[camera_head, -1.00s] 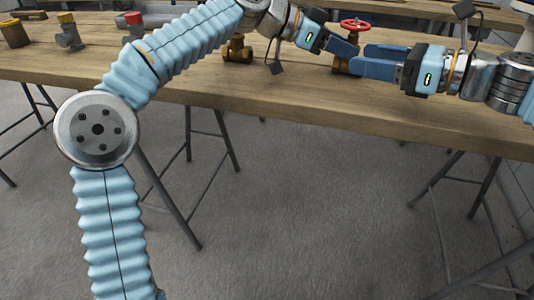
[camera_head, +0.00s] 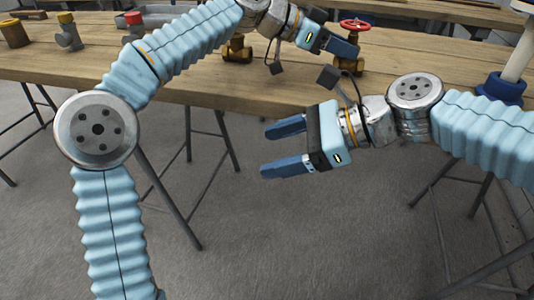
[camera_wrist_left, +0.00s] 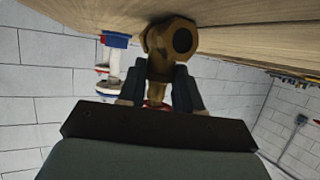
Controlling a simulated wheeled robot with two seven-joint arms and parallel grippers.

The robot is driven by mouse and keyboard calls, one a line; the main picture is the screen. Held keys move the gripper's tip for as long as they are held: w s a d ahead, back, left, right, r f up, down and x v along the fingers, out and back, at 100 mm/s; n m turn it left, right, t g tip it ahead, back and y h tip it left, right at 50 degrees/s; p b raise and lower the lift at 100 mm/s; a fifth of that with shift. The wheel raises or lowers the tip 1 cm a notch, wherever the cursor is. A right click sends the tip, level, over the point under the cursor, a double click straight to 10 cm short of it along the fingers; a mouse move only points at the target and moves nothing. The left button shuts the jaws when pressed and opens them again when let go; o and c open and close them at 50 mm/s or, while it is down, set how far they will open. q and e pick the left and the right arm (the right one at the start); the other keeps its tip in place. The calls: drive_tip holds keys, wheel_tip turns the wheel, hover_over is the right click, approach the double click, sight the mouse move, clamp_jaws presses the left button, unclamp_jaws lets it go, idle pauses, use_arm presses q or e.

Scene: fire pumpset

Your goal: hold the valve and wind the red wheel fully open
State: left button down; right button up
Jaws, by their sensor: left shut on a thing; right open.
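The brass valve (camera_head: 350,62) stands on the wooden bench (camera_head: 420,95), with its red wheel (camera_head: 355,25) on top. My left gripper (camera_head: 354,47) is shut on the valve, coming from the left just below the wheel. In the left wrist view the picture is upside down: the brass valve body (camera_wrist_left: 170,48) sits between the two dark fingers, and a bit of the red wheel (camera_wrist_left: 155,103) shows below it. My right gripper (camera_head: 264,151) is open and empty, in front of the bench's front edge, lower left of the valve. Its fingers point left.
Another brass valve (camera_head: 237,50) stands on the bench behind my left arm. A pale post on a blue base (camera_head: 500,88) is at the right. The floor in front is clear.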

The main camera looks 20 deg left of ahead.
drive_tip(key=shift+a+f+n+h, duration=0.4)
drive_tip(key=shift+a+f+n, duration=0.6)
drive_tip(key=shift+a+f, duration=0.15)
drive_tip(key=shift+o, duration=1.4)
drive_tip(key=w+d+r+m+y, duration=0.2)
drive_tip(key=d+r+m+y, duration=0.1)
drive_tip(key=d+r, duration=0.35)
drive_tip(key=m+t, duration=0.9)
drive_tip(key=t, duration=0.2)
approach(369, 27)
drive_tip(key=x, duration=1.3)
drive_tip(key=shift+c, duration=0.4)
